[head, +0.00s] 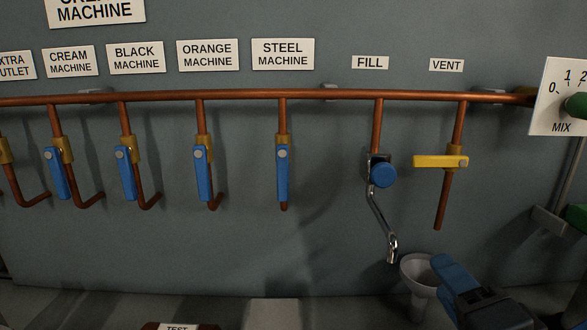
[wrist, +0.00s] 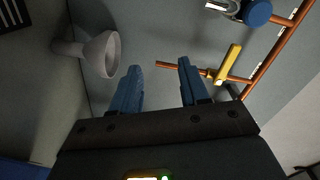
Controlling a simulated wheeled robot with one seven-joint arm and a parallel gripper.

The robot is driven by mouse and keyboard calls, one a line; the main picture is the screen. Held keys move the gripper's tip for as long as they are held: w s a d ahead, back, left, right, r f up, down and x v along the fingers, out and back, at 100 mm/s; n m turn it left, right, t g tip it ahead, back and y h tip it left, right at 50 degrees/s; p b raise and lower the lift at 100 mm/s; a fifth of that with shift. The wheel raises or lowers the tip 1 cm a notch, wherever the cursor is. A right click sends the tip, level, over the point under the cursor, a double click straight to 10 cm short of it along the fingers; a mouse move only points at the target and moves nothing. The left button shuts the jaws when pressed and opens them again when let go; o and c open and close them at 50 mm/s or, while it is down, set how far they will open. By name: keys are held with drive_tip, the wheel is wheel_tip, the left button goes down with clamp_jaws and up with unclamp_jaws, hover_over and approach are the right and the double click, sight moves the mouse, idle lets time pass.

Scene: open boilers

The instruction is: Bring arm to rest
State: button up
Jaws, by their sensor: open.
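My gripper (wrist: 158,85) shows in the wrist view with its two blue fingers apart and nothing between them. In the head view my gripper (head: 447,268) is at the lower right, in front of the grey funnel and below the vent pipe. It touches nothing that I can make out. The rest of my arm is mostly out of the picture.
A copper pipe (head: 240,96) runs along the wall with several blue-handled valves. The fill valve has a blue knob (head: 383,174); the vent valve's yellow handle (head: 440,161) lies level. The grey funnel (head: 417,270) is close to my gripper. A mix dial plate (head: 556,100) is at right.

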drive_tip(key=s+f+n+g, duration=0.1)
drive_tip(key=s+f+n, duration=0.5)
drive_tip(key=s+f, duration=0.75)
drive_tip(key=s+d+n+g, duration=0.1)
drive_tip(key=s+n, duration=0.6)
drive_tip(key=s, duration=1.3)
drive_tip(key=shift+s+d+r+n, duration=0.15)
drive_tip(key=shift+r+n, duration=0.05)
drive_tip(key=shift+n, duration=0.2)
